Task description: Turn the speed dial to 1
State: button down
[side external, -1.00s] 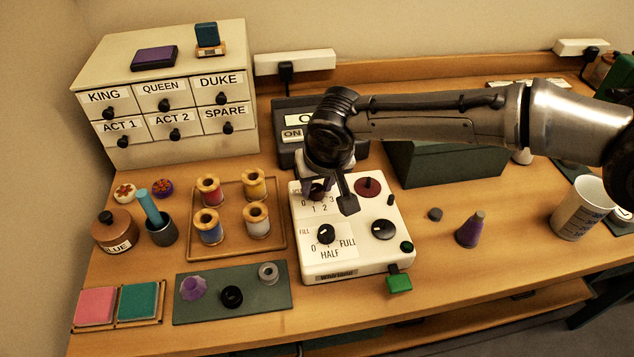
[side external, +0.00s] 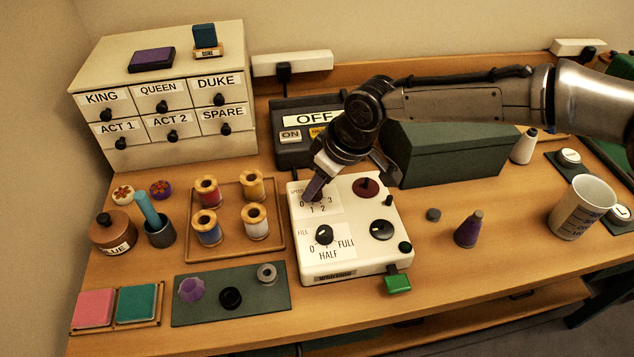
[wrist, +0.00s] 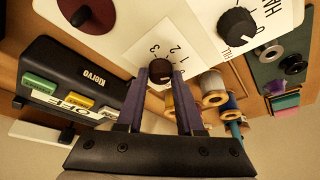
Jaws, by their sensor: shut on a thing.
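The speed dial (wrist: 160,68) is a small dark knob on the upper left of the white control box (side external: 345,262). Printed numbers surround it; 1, 2 and 3 show in the wrist view. My gripper (side external: 315,194) reaches down to the dial in the side view, its hand tilted. In the wrist view my gripper (wrist: 159,74) has its two purple fingers on either side of the dial, shut on it. The fingers hide most of the dial in the side view, and I cannot tell where its pointer stands.
The fill dial (side external: 324,235), another black knob (side external: 381,230) and a maroon disc (side external: 366,187) share the box top. A tray of thread spools (side external: 281,240) stands left. Behind are the OFF unit (side external: 293,153) and a dark green box (side external: 450,170).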

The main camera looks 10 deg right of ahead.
dwell(0.3)
jog(key=c, duration=0.5)
grip_release()
jog(key=shift+c, duration=0.2)
jog(key=v, duration=1.4)
jog(key=shift+w, duration=0.15)
